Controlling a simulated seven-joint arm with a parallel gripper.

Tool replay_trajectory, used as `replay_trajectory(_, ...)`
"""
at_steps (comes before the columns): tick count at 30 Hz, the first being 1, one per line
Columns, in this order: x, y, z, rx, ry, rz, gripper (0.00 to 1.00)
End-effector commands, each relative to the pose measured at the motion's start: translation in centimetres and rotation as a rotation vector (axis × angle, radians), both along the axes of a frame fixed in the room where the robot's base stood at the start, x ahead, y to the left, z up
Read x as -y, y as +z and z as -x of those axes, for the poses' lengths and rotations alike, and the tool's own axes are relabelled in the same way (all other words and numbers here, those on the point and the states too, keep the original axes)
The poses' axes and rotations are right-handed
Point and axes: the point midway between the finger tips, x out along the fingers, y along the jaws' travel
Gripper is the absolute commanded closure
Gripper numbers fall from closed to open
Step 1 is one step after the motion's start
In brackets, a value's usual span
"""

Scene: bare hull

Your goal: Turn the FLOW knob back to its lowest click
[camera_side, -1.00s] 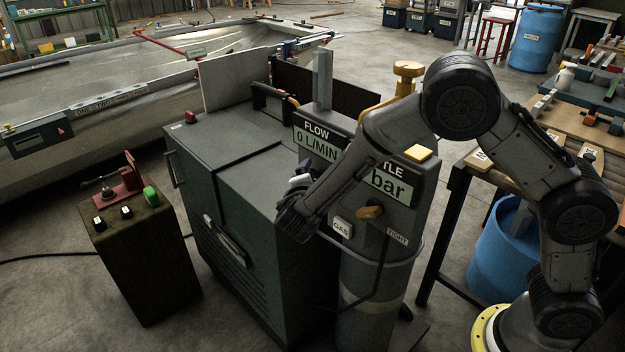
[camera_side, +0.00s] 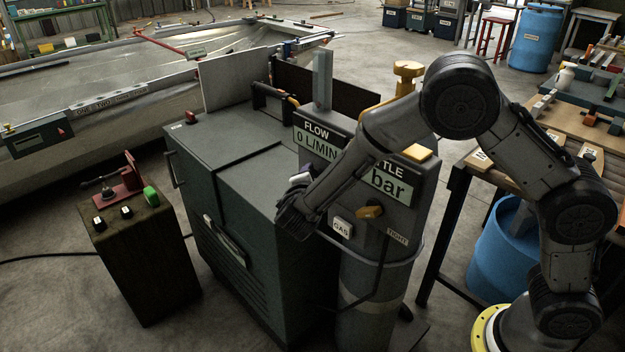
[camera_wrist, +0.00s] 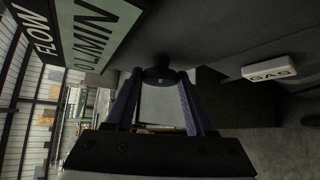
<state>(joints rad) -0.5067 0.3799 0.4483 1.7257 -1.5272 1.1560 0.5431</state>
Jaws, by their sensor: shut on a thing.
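The FLOW knob (camera_wrist: 160,76) is a small dark round knob on the dark panel in the wrist view. My gripper (camera_wrist: 161,80) is shut on it, with one purple-grey finger at each side. The FLOW display (camera_side: 317,142) reads 0 L/MIN in the side view. It also shows, turned on its side, at the upper left of the wrist view (camera_wrist: 97,30). In the side view my gripper (camera_side: 301,183) is in front of the panel below that display. My wrist hides the knob there.
A white GAS label (camera_side: 342,228) and an orange-yellow valve knob (camera_side: 370,212) sit lower right of my gripper. A second display (camera_side: 390,186), partly behind my arm, shows "bar". The green cabinet (camera_side: 240,200) stands close on the left.

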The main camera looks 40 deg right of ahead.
Motion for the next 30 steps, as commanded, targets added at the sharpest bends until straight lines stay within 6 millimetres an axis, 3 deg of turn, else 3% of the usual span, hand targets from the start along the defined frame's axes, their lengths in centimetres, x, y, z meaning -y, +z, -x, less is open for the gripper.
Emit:
replay_trajectory(11, -0.02, 0.27, -0.17, -0.192, -0.002, -0.004, 1.0)
replay_trajectory(30, -0.06, 0.55, -0.77, -0.776, -0.002, -0.005, 1.0)
